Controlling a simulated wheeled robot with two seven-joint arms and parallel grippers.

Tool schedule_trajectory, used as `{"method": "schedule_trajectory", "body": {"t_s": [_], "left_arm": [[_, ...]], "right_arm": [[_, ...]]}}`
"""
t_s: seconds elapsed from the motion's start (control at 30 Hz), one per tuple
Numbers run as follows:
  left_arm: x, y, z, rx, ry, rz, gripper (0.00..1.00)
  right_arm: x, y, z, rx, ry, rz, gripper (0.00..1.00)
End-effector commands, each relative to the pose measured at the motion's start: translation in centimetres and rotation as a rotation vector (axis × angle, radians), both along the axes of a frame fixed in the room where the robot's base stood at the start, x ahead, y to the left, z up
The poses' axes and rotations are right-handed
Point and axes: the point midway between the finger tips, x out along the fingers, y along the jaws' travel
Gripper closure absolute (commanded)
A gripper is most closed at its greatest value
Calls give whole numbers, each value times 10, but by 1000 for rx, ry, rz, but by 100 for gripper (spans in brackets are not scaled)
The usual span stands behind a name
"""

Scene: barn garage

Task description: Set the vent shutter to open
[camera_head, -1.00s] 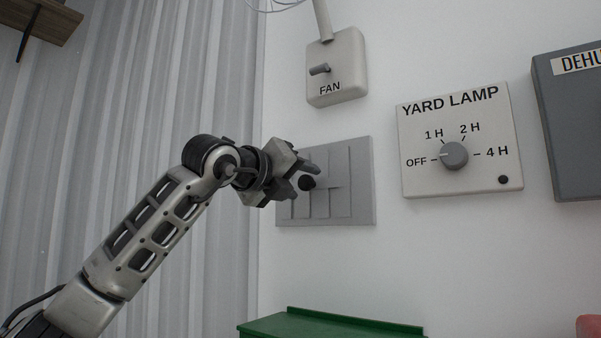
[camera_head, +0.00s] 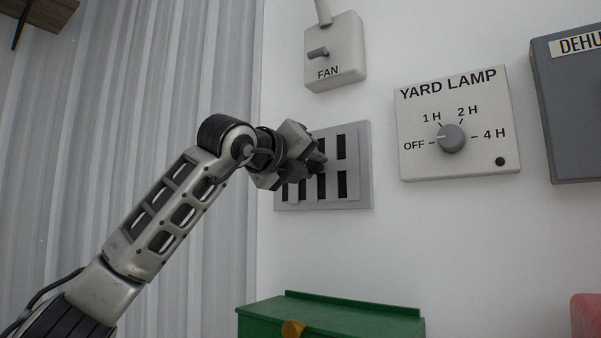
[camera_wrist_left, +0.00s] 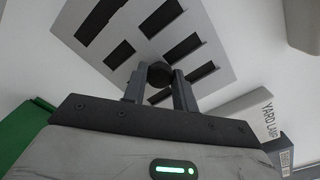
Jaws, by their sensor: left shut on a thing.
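The vent shutter (camera_head: 364,165) is a grey square plate on the white wall, with dark slots showing between its slats. It also shows in the left wrist view (camera_wrist_left: 205,30). My left gripper (camera_head: 316,161) is in front of the vent and covers its left and middle part. In the left wrist view, the gripper (camera_wrist_left: 160,88) has its two fingers on either side of a round dark knob (camera_wrist_left: 159,72) on the vent, shut on it. My right gripper is in neither view.
A fan switch box (camera_head: 345,65) is above the vent. A yard lamp dial panel (camera_head: 410,155) and a dark grey box (camera_head: 565,110) are to the right. A green box (camera_head: 350,318) stands below. The wall between vent and green box is clear.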

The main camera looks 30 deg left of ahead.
Motion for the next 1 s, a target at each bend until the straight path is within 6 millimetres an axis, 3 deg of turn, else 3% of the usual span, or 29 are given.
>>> {"method": "schedule_trajectory", "body": {"t_s": [0.2,0.23,0.3,0.67,0.87,1.0], "left_arm": [[0,-6,-1,3,5,-12,100],[0,-6,-1,4,4,-12,64],[0,-5,-1,4,4,-12,50],[-6,-3,-1,2,1,-8,50],[-39,2,-4,2,-2,-9,50],[-74,7,-4,3,-3,-8,50]], "right_arm": [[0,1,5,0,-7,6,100],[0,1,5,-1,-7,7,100],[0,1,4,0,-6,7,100],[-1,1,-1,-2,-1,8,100],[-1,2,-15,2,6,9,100],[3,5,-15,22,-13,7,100]]}}
